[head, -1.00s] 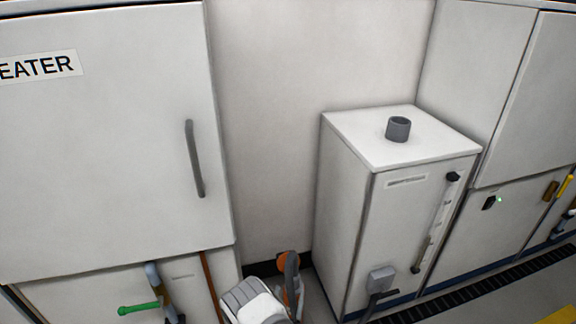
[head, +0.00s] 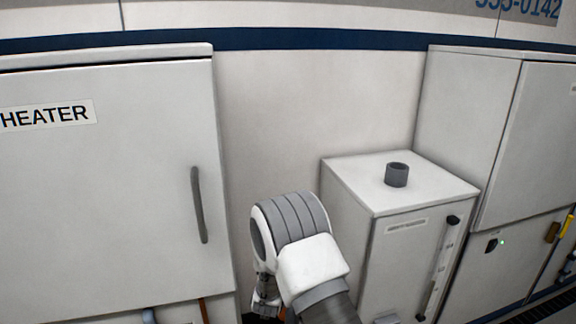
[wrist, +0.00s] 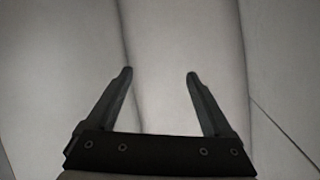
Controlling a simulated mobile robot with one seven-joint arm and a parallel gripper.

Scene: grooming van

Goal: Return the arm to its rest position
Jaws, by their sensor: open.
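My gripper (wrist: 159,75) shows in the wrist view with its two dark fingers apart and nothing between them. Pale, dim surfaces lie beyond the fingers; I cannot tell which ones they are. In the head view my white and grey arm (head: 292,219) rises at the bottom middle, in front of the bare wall between the heater cabinet and the white tank box. My gripper is not clearly made out in the head view.
The heater cabinet (head: 105,200), door shut, with a grey handle (head: 198,205), stands at left. The white tank box (head: 385,265) with a grey pipe stub (head: 397,175) stands right of my arm. More cabinets (head: 530,145) fill the right side.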

